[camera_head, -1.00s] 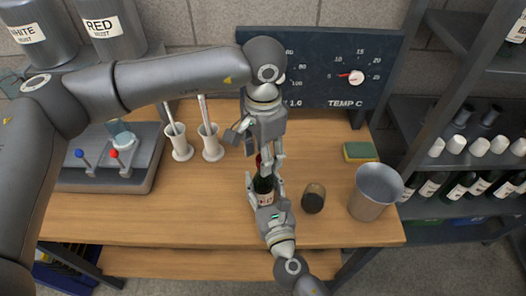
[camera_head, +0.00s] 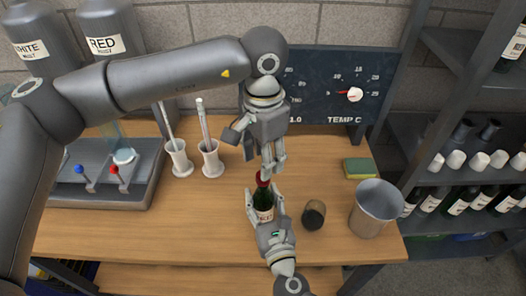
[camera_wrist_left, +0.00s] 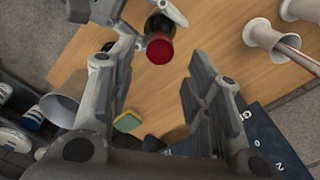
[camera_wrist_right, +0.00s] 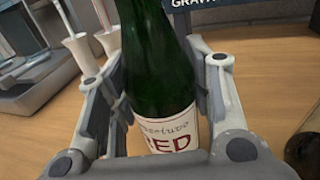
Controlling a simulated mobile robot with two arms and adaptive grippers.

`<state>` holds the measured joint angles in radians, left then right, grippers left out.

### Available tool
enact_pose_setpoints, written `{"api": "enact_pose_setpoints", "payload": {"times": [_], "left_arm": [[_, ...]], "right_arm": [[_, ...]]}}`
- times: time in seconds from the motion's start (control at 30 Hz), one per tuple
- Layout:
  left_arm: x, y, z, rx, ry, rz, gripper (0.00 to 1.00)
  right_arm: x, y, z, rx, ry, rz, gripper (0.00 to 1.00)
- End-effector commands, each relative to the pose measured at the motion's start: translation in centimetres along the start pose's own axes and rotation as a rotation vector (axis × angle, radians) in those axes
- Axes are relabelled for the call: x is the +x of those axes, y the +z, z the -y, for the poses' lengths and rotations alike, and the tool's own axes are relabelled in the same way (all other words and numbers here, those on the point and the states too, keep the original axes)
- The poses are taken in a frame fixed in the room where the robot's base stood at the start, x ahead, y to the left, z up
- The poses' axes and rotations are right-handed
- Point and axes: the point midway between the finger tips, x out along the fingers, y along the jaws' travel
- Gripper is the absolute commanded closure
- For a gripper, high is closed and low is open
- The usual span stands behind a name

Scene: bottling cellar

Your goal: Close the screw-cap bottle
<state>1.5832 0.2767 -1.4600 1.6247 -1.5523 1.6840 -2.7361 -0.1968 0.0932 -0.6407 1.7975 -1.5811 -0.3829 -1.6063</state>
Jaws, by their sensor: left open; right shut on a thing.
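The green screw-cap bottle (camera_head: 264,207) stands upright at the table's front, with a white label (camera_wrist_right: 165,133). A red cap (camera_head: 262,179) sits on its top; it also shows from above in the left wrist view (camera_wrist_left: 159,48). I cannot tell how tight the cap is. My right gripper (camera_head: 265,198) is shut around the bottle's body, one finger on each side. My left gripper (camera_head: 272,167) is open and empty, just above the cap and slightly to its right. In the left wrist view the cap lies beyond its spread fingers.
Two white holders with rods (camera_head: 210,160) stand left. A temperature panel (camera_head: 325,88) stands behind. The table's left front is clear.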

Motion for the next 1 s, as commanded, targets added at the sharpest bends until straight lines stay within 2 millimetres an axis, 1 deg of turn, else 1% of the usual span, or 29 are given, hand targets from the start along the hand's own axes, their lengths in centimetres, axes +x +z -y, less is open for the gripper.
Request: {"api": "enact_pose_setpoints", "payload": {"times": [0.17, 1.0], "left_arm": [[-0.2, 0.0, 0.0, -0.186, 0.000, 0.000, 0.55], [-1.2, 0.0, 0.0, -1.545, 0.000, -0.001, 0.55]], "right_arm": [[0.0, -0.1, 0.0, 0.000, 0.000, -0.002, 1.00], [0.0, -0.1, 0.0, 0.000, 0.000, -0.002, 1.00]]}}
